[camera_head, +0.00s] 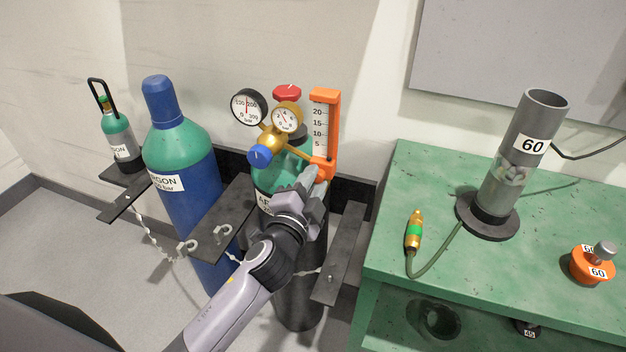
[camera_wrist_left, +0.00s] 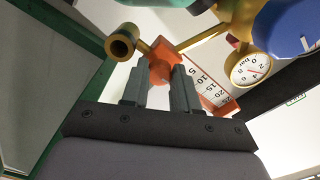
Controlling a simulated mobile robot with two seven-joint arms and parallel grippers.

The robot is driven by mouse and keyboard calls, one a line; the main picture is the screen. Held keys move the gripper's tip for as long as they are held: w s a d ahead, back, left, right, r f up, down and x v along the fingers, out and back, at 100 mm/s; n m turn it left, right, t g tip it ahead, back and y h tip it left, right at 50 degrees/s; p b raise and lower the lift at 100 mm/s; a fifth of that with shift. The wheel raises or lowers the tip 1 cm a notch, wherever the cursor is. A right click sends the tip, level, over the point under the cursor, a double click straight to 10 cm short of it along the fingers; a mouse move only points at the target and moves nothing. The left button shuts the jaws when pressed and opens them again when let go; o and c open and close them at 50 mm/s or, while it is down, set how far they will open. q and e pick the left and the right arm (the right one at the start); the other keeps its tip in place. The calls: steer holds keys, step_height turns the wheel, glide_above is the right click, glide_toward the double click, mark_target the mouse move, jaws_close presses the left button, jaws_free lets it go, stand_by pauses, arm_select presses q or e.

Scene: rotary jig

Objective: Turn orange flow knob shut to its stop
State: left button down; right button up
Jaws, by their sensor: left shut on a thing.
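The orange flow knob (camera_wrist_left: 163,62) sits at the foot of the flowmeter. In the left wrist view it shows between the two grey fingers of my left gripper (camera_wrist_left: 160,76), which is shut on it. In the head view my left gripper (camera_head: 314,177) reaches up to the bottom of the orange-framed flowmeter (camera_head: 333,115) and mostly hides the knob. The flowmeter scale stands upright and also shows in the wrist view (camera_wrist_left: 207,88). My right gripper is in neither view.
Beside the flowmeter are a brass regulator with two gauges (camera_head: 286,117), a blue knob (camera_head: 260,155) and a red valve wheel (camera_head: 287,92). A blue-green cylinder (camera_head: 182,150) stands left. The green bench (camera_head: 400,190) at right carries a grey tube (camera_head: 530,130) and a brass connector (camera_head: 414,232).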

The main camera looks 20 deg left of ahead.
arm_select(q)
steer(key=shift+m, duration=0.4)
steer(key=c, duration=0.8)
jaws_free()
steer(key=shift+c, duration=0.2)
steer(key=shift+f, duration=0.15)
